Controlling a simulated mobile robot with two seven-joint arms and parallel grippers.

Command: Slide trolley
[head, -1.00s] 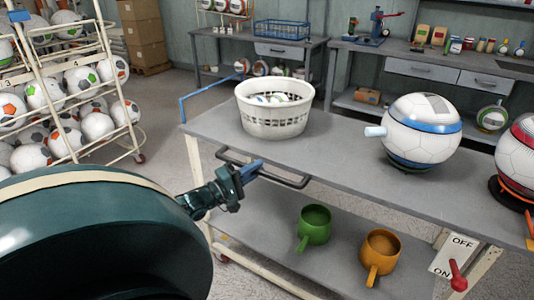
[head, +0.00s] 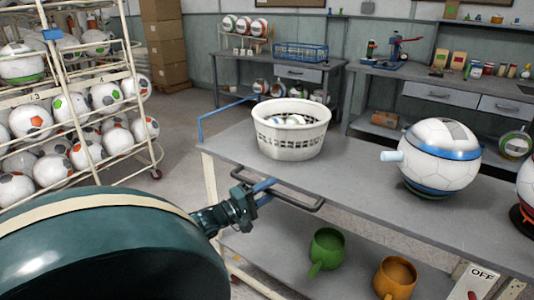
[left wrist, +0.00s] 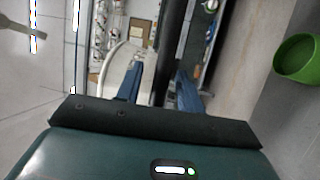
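The trolley is a grey two-level cart; its top (head: 345,180) spans the middle and right of the head view. A dark bar handle (head: 300,203) sticks out along its near left edge and shows in the left wrist view as a dark bar (left wrist: 172,50). My left gripper (head: 264,186) is at this handle. In the left wrist view its blue fingers (left wrist: 160,82) stand apart with the bar between them; a gap shows beside the left finger, and the right finger is close to the bar. My right gripper is not in view.
On the trolley stand a white basket (head: 290,135) and a ball in a blue-ringed holder (head: 437,158). Green (head: 327,250) and orange (head: 396,276) mugs sit on its lower shelf. A ball rack (head: 130,60) is at left, workbenches (head: 270,70) behind. Floor between rack and trolley is clear.

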